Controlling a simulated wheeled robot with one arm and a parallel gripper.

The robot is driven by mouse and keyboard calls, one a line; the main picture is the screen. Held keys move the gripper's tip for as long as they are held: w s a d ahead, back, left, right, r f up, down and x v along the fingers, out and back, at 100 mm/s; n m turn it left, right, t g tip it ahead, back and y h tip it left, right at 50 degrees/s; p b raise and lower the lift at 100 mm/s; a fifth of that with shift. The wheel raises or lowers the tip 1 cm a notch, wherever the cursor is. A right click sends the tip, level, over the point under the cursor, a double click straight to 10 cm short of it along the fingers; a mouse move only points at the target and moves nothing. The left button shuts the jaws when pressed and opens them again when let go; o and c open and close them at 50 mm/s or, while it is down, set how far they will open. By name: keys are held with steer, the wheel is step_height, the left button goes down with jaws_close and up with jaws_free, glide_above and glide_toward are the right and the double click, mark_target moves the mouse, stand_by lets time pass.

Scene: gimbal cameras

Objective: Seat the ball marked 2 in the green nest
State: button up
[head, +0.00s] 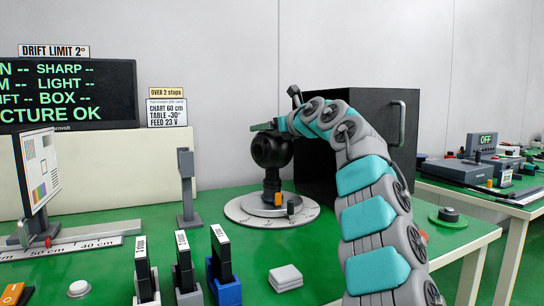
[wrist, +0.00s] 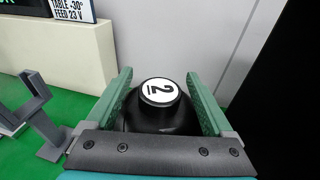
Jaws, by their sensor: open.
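The ball marked 2 (wrist: 160,120) is black, with a white disc bearing the number on top. In the head view a dark ball (head: 271,150) sits on a short black post on a round grey turntable (head: 245,212). My gripper (wrist: 158,74) is open, with one green finger on either side of the marked ball. A gap shows between the fingers and the white disc; lower contact is hidden. In the head view my gripper (head: 264,126) is at the top of the dark ball, partly hidden by my arm.
A black open box (head: 375,130) with a handle stands close behind my arm. A grey forked stand (head: 187,190) is left of the turntable.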

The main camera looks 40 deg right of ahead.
steer(key=shift+w, duration=0.55)
jaws_close()
stand_by(0.6)
